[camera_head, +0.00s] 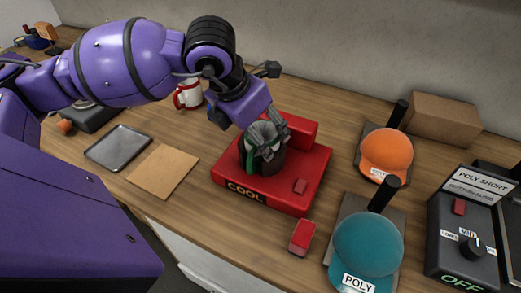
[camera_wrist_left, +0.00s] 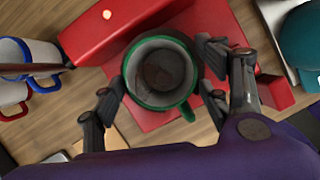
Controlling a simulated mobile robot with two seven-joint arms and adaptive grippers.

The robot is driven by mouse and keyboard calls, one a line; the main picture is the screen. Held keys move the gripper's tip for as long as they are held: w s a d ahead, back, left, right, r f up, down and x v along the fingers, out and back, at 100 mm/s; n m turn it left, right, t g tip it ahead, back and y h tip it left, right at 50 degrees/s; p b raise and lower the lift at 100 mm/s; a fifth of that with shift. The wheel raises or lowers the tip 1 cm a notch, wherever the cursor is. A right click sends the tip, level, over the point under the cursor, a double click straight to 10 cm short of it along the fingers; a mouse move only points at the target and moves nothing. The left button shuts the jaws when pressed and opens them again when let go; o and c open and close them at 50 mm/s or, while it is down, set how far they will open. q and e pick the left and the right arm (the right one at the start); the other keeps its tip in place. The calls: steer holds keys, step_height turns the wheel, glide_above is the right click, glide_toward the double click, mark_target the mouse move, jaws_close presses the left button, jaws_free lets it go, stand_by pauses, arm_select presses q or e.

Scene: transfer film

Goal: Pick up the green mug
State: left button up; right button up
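The green mug (camera_wrist_left: 133,97) stands upright on the red COOL station (camera_head: 231,183). In the left wrist view I look down into its grey inside, with the green rim around it and the handle at the lower right. In the head view the mug (camera_head: 249,160) is partly hidden by my fingers. My left gripper (camera_head: 264,137) is above the mug with its fingers pointing down. In the left wrist view its open fingers (camera_wrist_left: 160,88) lie on either side of the mug, close to its rim; I cannot tell whether they touch it. My right gripper is out of view.
A red-and-white mug (camera_head: 188,95) stands behind my left arm. A metal tray (camera_head: 118,147) and tan sheet (camera_head: 163,171) lie left of the station. An orange cap (camera_head: 386,153), teal cap (camera_head: 368,245) and black control box (camera_head: 464,236) are to the right. A small red block (camera_head: 302,238) lies in front.

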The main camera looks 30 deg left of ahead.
arm_select(q)
jaws_close()
